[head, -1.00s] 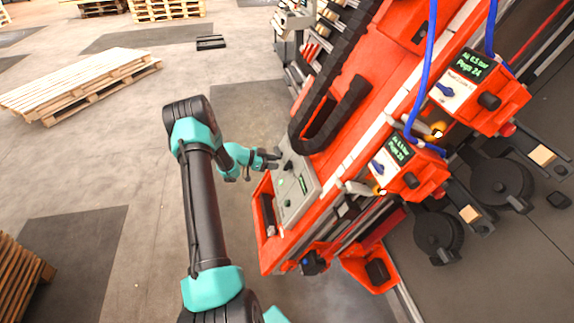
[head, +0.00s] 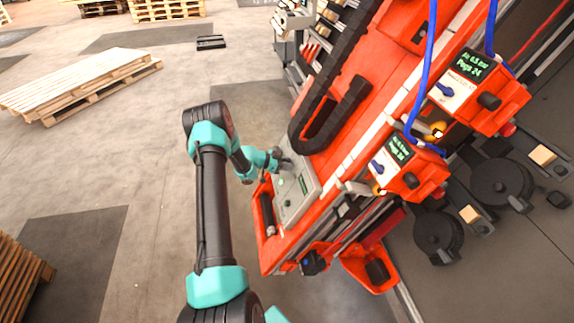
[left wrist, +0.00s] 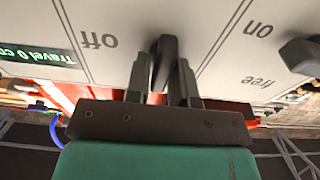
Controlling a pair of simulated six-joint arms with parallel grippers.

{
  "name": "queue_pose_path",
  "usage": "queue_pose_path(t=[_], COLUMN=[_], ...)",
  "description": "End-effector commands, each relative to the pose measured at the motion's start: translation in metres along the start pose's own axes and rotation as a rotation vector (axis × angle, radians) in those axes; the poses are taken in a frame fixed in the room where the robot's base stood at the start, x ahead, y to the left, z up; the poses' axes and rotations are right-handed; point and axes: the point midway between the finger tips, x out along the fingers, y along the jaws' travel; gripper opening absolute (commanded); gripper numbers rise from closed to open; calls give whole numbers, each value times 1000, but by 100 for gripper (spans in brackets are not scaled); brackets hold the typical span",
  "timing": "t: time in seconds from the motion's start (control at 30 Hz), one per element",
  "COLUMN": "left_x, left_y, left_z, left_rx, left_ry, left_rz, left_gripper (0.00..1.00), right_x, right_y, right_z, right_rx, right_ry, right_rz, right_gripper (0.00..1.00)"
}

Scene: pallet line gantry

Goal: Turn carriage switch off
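The carriage panel (head: 296,192) is a pale grey plate on the red machine, with a small green display and dark knobs. In the left wrist view it appears upside down and close up. A dark switch lever (left wrist: 166,52) stands out from the panel between the "off" label (left wrist: 98,40) and a dividing line. My left gripper (left wrist: 163,75) has one finger on each side of this lever; whether both touch it is unclear. In the head view my left gripper (head: 283,164) is at the panel's upper left edge, small and partly hidden. My right gripper is not in view.
Another dark knob (left wrist: 302,54) sits beside the "on" and "free" labels. A green travel display (left wrist: 38,58) lies on the panel's other side. Two red units with screens (head: 400,168) and blue hoses stand to the right. Pallets (head: 80,82) lie on open floor at left.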

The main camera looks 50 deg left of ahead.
Motion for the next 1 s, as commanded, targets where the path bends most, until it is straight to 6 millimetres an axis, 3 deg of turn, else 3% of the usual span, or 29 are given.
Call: queue_pose_path(t=[0.23, 0.67, 1.0], left_x=[0, 0, 0], left_y=[0, 0, -2], left_z=[0, 0, 0], left_rx=[0, -37, -219], left_ry=[0, 0, 0], left_rz=[0, -3, -21], left_gripper=[0, 0, 0], right_x=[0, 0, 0], right_y=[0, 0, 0], right_z=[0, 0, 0], right_rx=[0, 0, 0], right_ry=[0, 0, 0], right_rz=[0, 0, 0], right_gripper=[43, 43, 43])
